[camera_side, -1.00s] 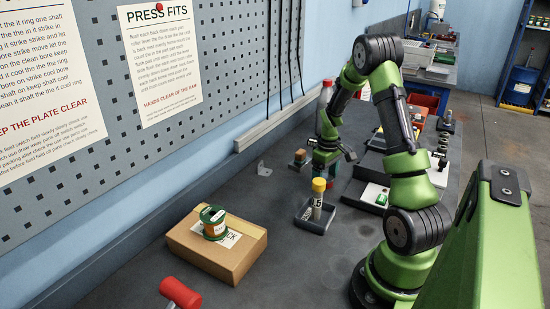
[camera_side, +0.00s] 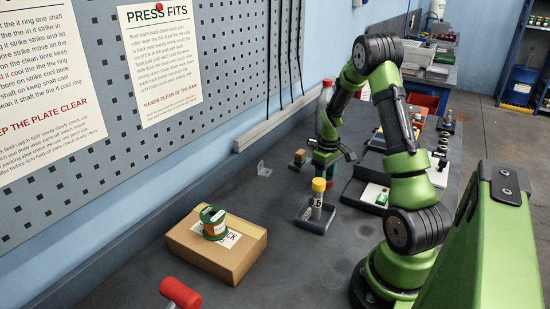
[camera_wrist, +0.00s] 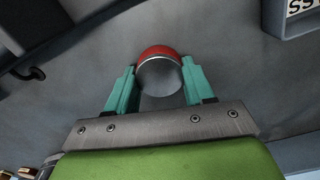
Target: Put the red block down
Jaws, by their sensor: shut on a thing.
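My gripper (camera_wrist: 160,78) shows its two teal fingers in the wrist view, one on each side of a round-topped piece. In the side view my gripper (camera_side: 325,174) is small and points down behind the small grey tray. A bit of red shows low between the fingers there. Whether the block touches the bench is too small to tell.
A grey tray (camera_side: 299,222) with a yellow-capped cylinder (camera_side: 318,186) stands in front of my gripper. A brown block (camera_side: 299,156) is just left of it, and a small bracket (camera_side: 264,169) farther left. A cardboard box (camera_side: 190,243) carries a green tin (camera_side: 213,222).

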